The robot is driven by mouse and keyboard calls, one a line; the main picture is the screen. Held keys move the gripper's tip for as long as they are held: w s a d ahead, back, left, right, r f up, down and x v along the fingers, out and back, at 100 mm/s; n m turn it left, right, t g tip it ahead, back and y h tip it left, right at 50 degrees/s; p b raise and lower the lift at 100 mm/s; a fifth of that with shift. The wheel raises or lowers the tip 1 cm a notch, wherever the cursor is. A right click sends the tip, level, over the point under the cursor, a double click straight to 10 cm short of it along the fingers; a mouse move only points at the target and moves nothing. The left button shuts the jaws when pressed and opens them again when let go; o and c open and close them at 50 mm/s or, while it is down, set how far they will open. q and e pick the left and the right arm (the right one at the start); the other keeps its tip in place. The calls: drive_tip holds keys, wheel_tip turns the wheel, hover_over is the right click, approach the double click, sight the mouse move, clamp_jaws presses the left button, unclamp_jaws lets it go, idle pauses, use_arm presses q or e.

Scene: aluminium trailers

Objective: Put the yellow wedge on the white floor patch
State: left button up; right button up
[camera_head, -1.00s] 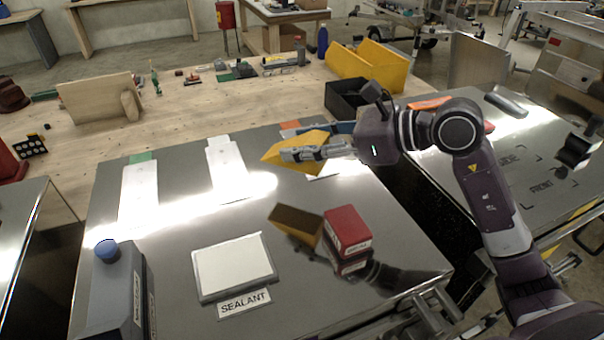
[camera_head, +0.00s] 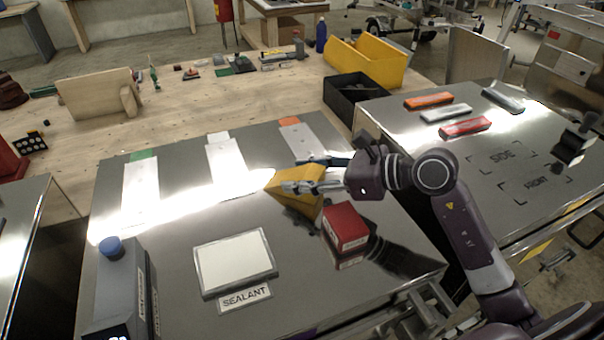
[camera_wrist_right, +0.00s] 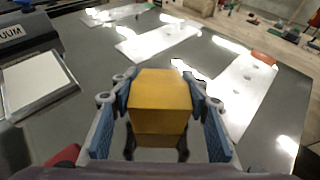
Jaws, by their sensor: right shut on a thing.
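The yellow wedge (camera_head: 296,196) is in my right gripper (camera_head: 287,187), over the shiny metal table top (camera_head: 170,225). In the right wrist view the wedge (camera_wrist_right: 160,98) sits between the two blue-padded fingers (camera_wrist_right: 158,108), which are shut on it. Its reflection shows right below it, so it is low over the metal; I cannot tell whether it touches. A white square pad (camera_head: 235,262) in a grey frame lies front left of the wedge, by a SEALANT label (camera_head: 245,299). I cannot tell if this pad is the white floor patch. My left gripper is not in view.
A red box (camera_head: 345,226) stands close to the right of the wedge. White strips (camera_head: 225,165) lie along the back of the metal top. A grey box with a blue knob (camera_head: 118,285) stands at front left. A black bin (camera_head: 352,98) is behind.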

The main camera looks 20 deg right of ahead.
drive_tip(key=o, duration=1.4)
drive_tip(key=shift+c, duration=0.2)
drive_tip(key=shift+s+r, duration=0.1)
